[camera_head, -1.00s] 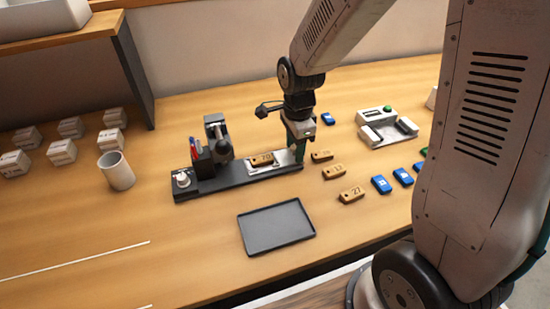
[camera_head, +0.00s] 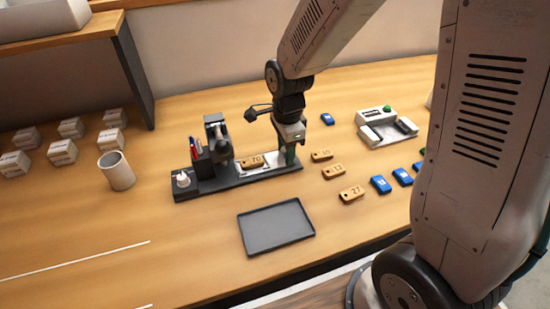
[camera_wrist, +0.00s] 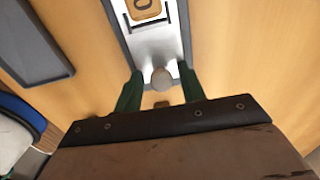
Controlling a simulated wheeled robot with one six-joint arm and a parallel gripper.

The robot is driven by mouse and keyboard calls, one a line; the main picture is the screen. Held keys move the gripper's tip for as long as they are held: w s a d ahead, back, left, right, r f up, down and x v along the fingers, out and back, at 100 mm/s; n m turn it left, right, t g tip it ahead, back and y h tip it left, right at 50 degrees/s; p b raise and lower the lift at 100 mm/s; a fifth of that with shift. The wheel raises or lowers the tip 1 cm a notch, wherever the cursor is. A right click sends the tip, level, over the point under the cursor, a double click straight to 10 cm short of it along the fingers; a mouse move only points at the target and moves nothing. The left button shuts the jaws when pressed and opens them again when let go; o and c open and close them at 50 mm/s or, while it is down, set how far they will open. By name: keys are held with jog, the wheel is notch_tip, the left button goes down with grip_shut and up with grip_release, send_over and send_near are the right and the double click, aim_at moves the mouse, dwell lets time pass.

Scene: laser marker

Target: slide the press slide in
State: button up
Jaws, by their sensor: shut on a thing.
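The press slide (camera_head: 272,165) is a silver plate on a dark base rail (camera_head: 225,182), with a tan tag (camera_head: 252,161) marked 70 lying on it. The press (camera_head: 216,136) stands at the left part of the rail, and the tag is just to the right of it. My gripper (camera_head: 287,158) is at the right end of the slide. In the wrist view, the green fingers of my gripper (camera_wrist: 160,86) are shut on the round knob (camera_wrist: 161,78) at the near end of the slide (camera_wrist: 155,45). The tag (camera_wrist: 143,9) is cut off by the top edge.
Several tan tags (camera_head: 333,172) and blue tags (camera_head: 381,184) lie right of the rail. An empty dark tray (camera_head: 275,228) lies in front. A white device (camera_head: 385,128) with a green button stands at the right. A cup (camera_head: 117,171) and white boxes are at the left.

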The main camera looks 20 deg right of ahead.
aim_at(269, 162)
jog(key=shift+s+a+f, duration=0.1)
jog(key=shift+a+f, duration=0.05)
jog(key=shift+a, duration=1.05)
jog(key=shift+s+a+f, duration=0.1)
jog(key=shift+a+f, duration=0.05)
jog(key=shift+a, duration=1)
jog(key=o, duration=0.4)
jog(key=shift+w, duration=0.1)
jog(key=shift+o, duration=0.2)
jog(key=shift+w+r, duration=0.2)
jog(key=shift+r, duration=3.4)
